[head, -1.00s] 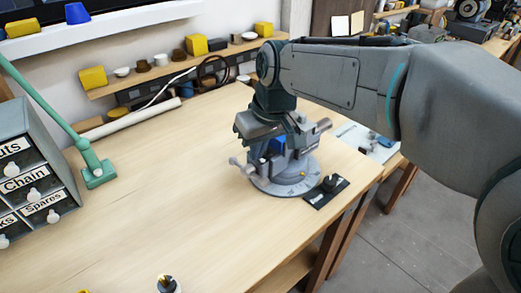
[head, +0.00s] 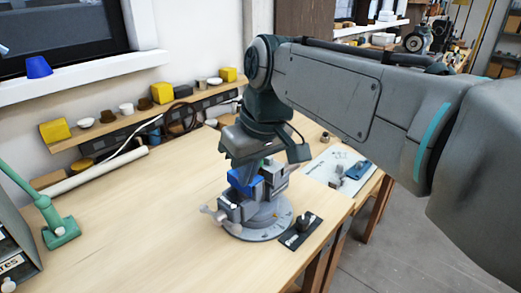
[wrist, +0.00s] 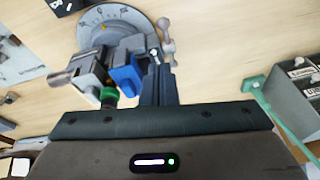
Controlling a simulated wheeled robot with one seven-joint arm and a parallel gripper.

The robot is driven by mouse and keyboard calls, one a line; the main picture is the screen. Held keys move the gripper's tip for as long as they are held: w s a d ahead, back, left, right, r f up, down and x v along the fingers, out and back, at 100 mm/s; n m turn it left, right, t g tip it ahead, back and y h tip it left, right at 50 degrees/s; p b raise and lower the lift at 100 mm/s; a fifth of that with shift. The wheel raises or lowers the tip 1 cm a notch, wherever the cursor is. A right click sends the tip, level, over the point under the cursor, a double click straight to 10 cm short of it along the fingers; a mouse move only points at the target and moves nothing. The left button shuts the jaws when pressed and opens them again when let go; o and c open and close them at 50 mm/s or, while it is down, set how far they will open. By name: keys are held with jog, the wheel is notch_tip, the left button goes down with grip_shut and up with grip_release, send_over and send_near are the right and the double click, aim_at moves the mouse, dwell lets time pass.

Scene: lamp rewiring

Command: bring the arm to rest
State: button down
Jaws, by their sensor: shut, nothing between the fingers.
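My gripper (head: 246,168) hangs pointing down just above and behind the grey bench vise (head: 262,214). In the wrist view its dark fingers (wrist: 158,82) are together with nothing between them. The vise, on a round graduated base, also shows in the wrist view (wrist: 92,70). A blue part (head: 243,184) sits at the vise jaws, and it also shows beside the fingers in the wrist view (wrist: 125,78). A small green piece (wrist: 108,95) lies close to the gripper body there. Whether the fingers touch the vise I cannot tell.
A small black plate with a knob (head: 301,231) lies right of the vise. A white sheet with tools (head: 338,168) is at the bench's right edge. A green lamp base (head: 60,232) and a drawer cabinet (head: 14,255) stand left.

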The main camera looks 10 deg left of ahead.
jog(key=s+d+f+m+h, duration=0.1)
jog(key=s+d+f+m, duration=0.1)
jog(key=d+f, duration=0.3)
jog(key=s+d+f+m+t+h, duration=0.1)
jog(key=d+f+m, duration=0.3)
jog(key=d, duration=0.8)
jog(key=s+d+f+m+h+p, duration=0.1)
jog(key=s+d+f+m, duration=0.2)
jog(key=d+f, duration=0.3)
jog(key=d+m, duration=0.1)
jog(key=d, duration=0.1)
jog(key=shift+s+d, duration=0.35)
jog(key=shift+s, duration=0.05)
